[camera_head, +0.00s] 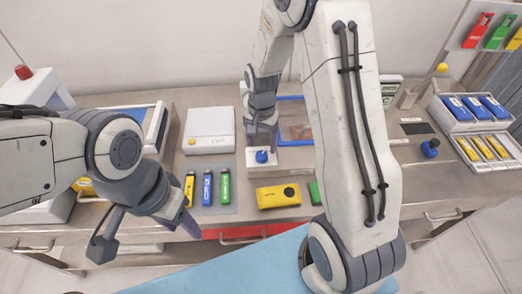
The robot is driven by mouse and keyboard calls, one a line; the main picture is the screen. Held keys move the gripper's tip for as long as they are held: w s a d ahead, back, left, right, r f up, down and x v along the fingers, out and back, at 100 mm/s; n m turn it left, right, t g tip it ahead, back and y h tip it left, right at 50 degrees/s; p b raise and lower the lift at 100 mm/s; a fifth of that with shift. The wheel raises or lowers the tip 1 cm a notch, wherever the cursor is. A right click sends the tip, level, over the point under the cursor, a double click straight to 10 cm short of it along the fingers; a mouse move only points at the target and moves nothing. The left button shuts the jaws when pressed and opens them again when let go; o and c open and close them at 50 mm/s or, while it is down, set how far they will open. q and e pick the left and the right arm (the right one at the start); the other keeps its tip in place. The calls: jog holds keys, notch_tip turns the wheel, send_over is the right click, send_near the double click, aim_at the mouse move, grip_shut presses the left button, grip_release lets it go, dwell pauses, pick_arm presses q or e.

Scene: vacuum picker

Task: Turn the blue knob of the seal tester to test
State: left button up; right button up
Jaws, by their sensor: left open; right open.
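A blue knob (262,157) stands on a pale plate at the front of a unit with a blue-rimmed window (297,131). This looks like the seal tester; I cannot read any marking or the knob's setting. My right gripper (261,146) reaches down from behind, right over this knob. It is open, its fingers close about the knob's top; whether they touch it I cannot tell. My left gripper (188,222) is open and empty, low at the left near the counter's front edge. A second blue knob (431,148) stands further right.
A yellow, a blue and a green device (225,187) lie on a grey mat. A yellow box (278,196) lies right of them. A white box (209,131) stands behind. Trays of blue and yellow packs (447,104) stand at right. My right arm hides the counter's middle.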

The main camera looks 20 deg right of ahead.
aim_at(261, 154)
notch_tip(261, 154, up, 6)
jog(key=shift+r+b, duration=0.15)
jog(key=shift+b, duration=0.15)
dwell(0.3)
